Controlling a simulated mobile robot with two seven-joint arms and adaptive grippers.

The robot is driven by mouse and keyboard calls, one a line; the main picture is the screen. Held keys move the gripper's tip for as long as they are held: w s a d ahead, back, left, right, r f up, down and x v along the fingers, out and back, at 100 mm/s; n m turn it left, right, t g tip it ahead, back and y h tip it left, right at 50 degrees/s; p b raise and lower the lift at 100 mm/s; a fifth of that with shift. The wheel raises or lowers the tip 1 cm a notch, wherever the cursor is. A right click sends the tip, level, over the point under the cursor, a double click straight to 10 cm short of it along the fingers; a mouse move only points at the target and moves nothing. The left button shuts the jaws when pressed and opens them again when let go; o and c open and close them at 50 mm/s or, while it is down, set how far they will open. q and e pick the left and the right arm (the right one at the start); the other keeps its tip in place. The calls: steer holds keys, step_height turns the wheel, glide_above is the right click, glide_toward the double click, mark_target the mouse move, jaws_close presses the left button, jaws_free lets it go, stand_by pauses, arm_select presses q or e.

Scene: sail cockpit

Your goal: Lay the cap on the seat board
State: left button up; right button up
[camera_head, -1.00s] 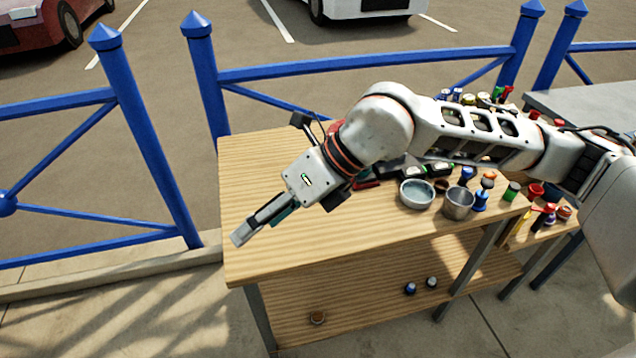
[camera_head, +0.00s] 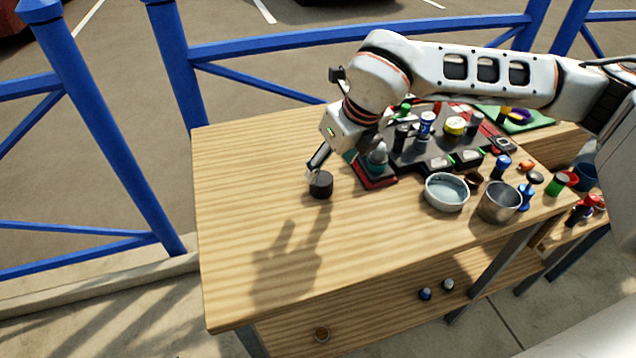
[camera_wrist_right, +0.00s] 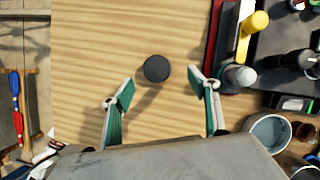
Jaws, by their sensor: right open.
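A small black round cap (camera_head: 321,185) stands on the light wooden board (camera_head: 230,215), left of the dark tray. It also shows in the right wrist view (camera_wrist_right: 157,68), with bare wood around it. My right gripper (camera_head: 322,160) is just behind and above the cap in the head view, partly hidden by its own wrist. In the right wrist view the gripper (camera_wrist_right: 161,88) is open, its two green-padded fingers wide apart. The cap lies beyond the fingertips, near the middle of the gap, and touches neither finger. My left gripper is not in view.
A dark tray (camera_head: 440,152) with bottles and a red edge lies right of the cap. A glass bowl (camera_head: 446,192) and a metal cup (camera_head: 499,203) stand near the front right. The board's left half is clear. A blue railing (camera_head: 350,36) runs behind.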

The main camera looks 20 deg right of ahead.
mark_target(319, 177)
steer(key=shift+x, duration=0.75)
steer(key=shift+w+a+x, duration=0.1)
steer(key=shift+a+x, duration=0.1)
steer(key=shift+x, duration=1.15)
steer(key=shift+w+a+x, duration=0.1)
steer(key=shift+a+x, duration=0.15)
steer(key=shift+x, duration=1.1)
steer(key=shift+r, duration=0.15)
steer(key=c, duration=1.2)
